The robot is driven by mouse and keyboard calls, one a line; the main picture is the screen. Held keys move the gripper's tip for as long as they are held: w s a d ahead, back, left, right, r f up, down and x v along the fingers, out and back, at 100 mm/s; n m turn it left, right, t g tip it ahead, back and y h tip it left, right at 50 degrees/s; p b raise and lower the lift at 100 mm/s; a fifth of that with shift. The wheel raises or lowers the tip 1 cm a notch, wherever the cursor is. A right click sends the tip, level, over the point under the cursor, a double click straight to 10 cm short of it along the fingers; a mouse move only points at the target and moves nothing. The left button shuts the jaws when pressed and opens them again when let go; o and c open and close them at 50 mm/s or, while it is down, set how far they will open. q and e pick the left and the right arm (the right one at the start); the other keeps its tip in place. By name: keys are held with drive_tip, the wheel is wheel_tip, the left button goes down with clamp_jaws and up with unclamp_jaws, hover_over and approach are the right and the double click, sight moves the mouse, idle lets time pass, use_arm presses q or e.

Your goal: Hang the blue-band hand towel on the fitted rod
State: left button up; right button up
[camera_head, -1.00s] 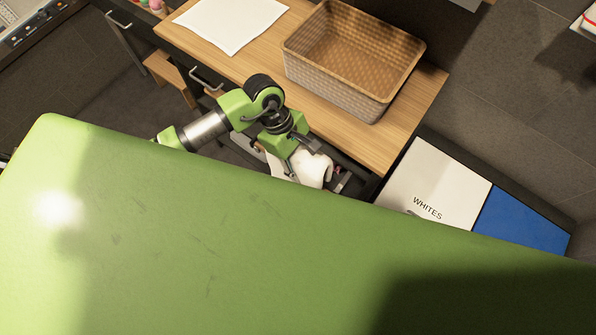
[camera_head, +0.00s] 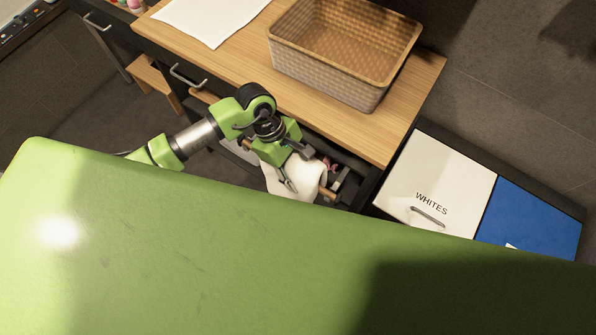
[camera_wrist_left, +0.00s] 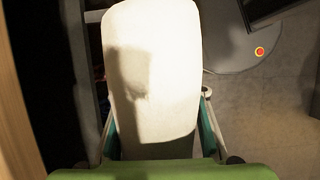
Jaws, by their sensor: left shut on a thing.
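A white cloth (camera_head: 311,181), which looks like the hand towel, hangs at the open drawer under the wooden counter in the head view. It fills the middle of the left wrist view (camera_wrist_left: 155,60) as a pale rounded shape. No blue band shows on it. My left gripper (camera_head: 303,170) is shut on this cloth, with a finger on each side of it. The lower part of the cloth is hidden behind my green body in the head view. I cannot make out the fitted rod. My right gripper is not in view.
The open drawer (camera_head: 350,165) holds small dark and pink items. A woven basket (camera_head: 330,85) and a white sheet (camera_head: 205,18) lie on the wooden counter (camera_head: 385,135). A bin with a white lid marked WHITES (camera_head: 425,175) and a blue lid (camera_head: 530,222) stands at right.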

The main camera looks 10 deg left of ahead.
use_arm(q)
wheel_tip(320, 180, down, 6)
drive_tip(key=b, duration=0.5)
drive_tip(key=shift+f+b, duration=0.2)
drive_tip(key=shift+b, duration=0.2)
drive_tip(key=o, duration=1.3)
drive_tip(key=v, duration=1.2)
